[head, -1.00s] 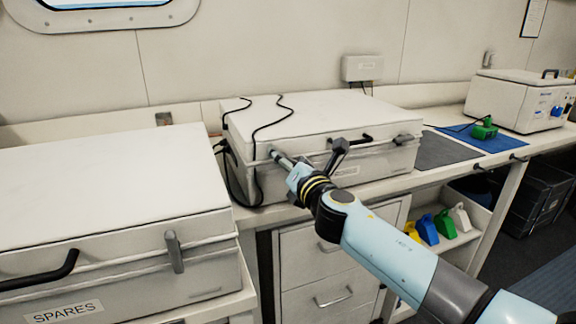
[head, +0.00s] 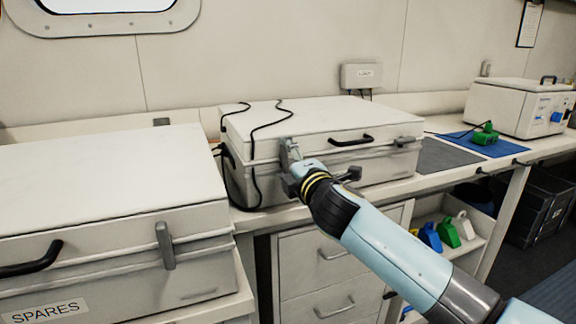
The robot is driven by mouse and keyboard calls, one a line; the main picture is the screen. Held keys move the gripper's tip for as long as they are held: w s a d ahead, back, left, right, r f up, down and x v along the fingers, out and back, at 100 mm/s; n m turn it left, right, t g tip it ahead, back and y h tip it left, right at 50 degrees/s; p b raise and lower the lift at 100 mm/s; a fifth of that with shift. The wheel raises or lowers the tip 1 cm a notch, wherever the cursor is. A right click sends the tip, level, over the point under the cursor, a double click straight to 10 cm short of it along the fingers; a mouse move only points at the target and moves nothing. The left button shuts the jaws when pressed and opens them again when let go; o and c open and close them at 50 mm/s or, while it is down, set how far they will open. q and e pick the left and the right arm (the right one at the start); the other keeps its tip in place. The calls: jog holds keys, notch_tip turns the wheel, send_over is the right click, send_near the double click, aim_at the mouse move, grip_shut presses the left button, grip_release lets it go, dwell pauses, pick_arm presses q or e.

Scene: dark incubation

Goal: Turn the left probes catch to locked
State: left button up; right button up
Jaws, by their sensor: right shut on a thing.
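The probes case (head: 330,122) is the closed cream box in the middle of the bench. My right gripper (head: 290,160) is at the left end of its front, shut on the left catch, just under the lid edge. The gripper and wrist cover most of this catch, so its exact angle cannot be told. The right catch (head: 406,142) of the same case is grey and lies about level across the lid seam. My left gripper is not in view.
A black handle (head: 351,140) sits between the two catches. Black cables (head: 258,140) hang over the lid's left part and side. The SPARES case (head: 100,180) stands at left, its catch (head: 165,245) upright. A grey mat (head: 440,156) lies to the right.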

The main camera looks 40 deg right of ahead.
jog(key=shift+m, duration=0.6)
jog(key=o, duration=1.2)
jog(key=v, duration=1.2)
